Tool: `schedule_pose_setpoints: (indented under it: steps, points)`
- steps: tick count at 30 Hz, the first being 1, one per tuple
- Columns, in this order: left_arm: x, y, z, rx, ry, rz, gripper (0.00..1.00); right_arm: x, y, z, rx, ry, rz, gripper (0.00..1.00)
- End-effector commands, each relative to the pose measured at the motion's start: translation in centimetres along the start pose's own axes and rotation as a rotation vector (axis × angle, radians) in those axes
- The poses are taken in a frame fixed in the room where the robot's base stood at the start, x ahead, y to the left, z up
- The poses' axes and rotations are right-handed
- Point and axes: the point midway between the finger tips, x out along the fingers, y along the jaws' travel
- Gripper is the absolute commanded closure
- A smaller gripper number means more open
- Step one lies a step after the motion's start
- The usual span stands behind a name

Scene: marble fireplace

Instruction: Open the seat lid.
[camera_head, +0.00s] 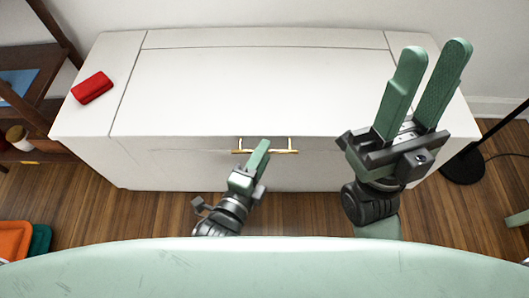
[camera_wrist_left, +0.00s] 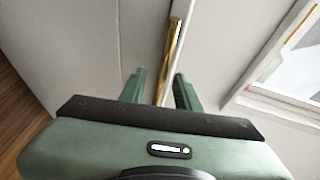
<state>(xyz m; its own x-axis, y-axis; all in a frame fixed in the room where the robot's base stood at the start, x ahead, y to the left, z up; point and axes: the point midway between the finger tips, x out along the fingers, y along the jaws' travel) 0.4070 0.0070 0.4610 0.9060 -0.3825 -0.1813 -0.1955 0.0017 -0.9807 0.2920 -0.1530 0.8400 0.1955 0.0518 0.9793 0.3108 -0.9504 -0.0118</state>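The white bench has a wide seat lid (camera_head: 240,90) that lies flat and closed in its top. A gold bar handle (camera_head: 286,151) sits at the lid's front edge; the left wrist view also shows the handle (camera_wrist_left: 173,45). My left gripper (camera_head: 262,148) is at the handle, its fingers partly covering the bar. In the left wrist view the fingers (camera_wrist_left: 158,82) are apart, with the bar between them and a gap visible on each side. My right gripper (camera_head: 434,52) is open and empty, raised over the bench's right end.
A red object (camera_head: 92,88) lies on the bench's left end, beside the lid seam. A brown wooden shelf (camera_head: 40,60) stands at the left. A black lamp base (camera_head: 463,166) is on the floor at the right. Orange and green items (camera_head: 15,240) lie at lower left.

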Motion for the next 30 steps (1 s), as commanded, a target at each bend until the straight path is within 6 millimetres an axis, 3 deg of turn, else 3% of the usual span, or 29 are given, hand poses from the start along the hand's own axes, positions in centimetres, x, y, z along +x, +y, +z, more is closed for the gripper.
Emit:
schedule_pose_setpoints:
  steps: [4,12,13,16,17,30]
  points:
    - [1.22,-0.01,-0.01,-0.002,0.0,-0.001,0.68,-0.52,0.01,0.12,0.0,-0.001,0.0,0.64]
    - [1.38,-0.06,-0.03,-0.002,0.001,0.0,0.68,-0.48,0.0,0.13,0.0,-0.002,0.0,0.64]
    - [1.37,-0.06,-0.03,-0.002,0.001,0.0,0.7,-0.48,0.0,0.13,0.0,-0.002,0.0,0.64]
    - [1.37,-0.06,-0.03,-0.002,0.001,0.0,0.98,-0.48,0.0,0.13,0.0,-0.002,0.0,0.64]
    - [1.36,-0.06,-0.03,-0.002,0.001,0.0,1.0,-0.48,0.0,0.13,0.0,-0.002,0.0,0.64]
    - [1.34,-0.02,-0.01,-0.002,0.0,0.001,1.0,-0.49,0.01,0.13,0.0,-0.002,0.0,0.64]
